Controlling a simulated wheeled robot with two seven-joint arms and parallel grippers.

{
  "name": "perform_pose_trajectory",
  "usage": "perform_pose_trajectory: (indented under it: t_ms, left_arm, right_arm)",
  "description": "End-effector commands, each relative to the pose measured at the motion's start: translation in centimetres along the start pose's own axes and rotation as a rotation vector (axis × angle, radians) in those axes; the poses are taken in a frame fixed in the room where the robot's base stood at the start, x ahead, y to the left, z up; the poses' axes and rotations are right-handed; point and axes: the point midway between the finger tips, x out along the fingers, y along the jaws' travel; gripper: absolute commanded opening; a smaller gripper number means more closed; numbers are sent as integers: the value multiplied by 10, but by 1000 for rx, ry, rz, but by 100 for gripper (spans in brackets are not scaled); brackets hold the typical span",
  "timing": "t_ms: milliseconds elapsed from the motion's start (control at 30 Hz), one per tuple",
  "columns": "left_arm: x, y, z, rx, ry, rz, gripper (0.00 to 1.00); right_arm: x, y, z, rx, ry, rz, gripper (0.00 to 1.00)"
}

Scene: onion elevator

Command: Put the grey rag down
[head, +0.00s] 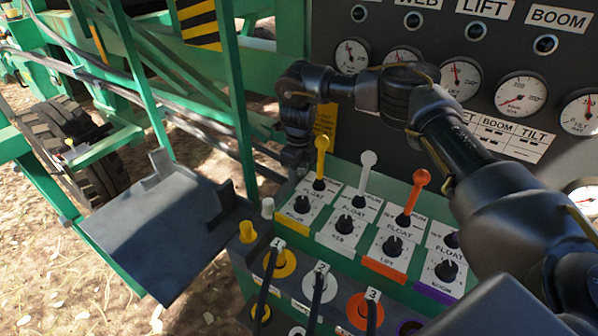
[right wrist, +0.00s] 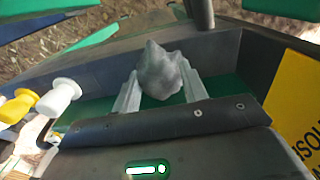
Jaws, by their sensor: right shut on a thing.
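The grey rag (right wrist: 160,70) is a crumpled lump in the right wrist view. My right gripper (right wrist: 160,88) is shut on it, with a pale finger on each side and the rag bulging up between them. In the head view my right gripper (head: 294,158) points down behind the lever panel, near its far left corner. The rag cannot be made out there. In the wrist view, a green surface and a dark wall lie behind the fingers; I cannot tell whether the rag touches them. My left gripper is not in view.
A lever panel (head: 330,222) with yellow, white and orange levers stands in front. A dark, flat tray (head: 150,235) with raised corner tabs lies empty at its left. Yellow (right wrist: 18,105) and white knobs (right wrist: 58,97) stand left of the gripper. A gauge board (head: 420,90) rises behind.

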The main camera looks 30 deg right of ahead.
Motion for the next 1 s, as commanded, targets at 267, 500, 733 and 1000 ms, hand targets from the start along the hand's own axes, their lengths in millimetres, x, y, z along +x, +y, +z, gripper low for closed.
perform_pose_trajectory:
  t_ms: [267, 500, 733, 1000]
  left_arm:
    - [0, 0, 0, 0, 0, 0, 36]
    - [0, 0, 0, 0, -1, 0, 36]
    - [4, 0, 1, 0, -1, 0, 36]
    - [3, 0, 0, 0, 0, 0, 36]
  right_arm:
    - [2, 0, 0, 0, 1, 0, 65]
    - [1, 0, 0, 0, 0, 0, 65]
    - [-25, 0, 1, -1, -4, -2, 65]
    - [-85, 0, 1, -1, -3, -4, 65]
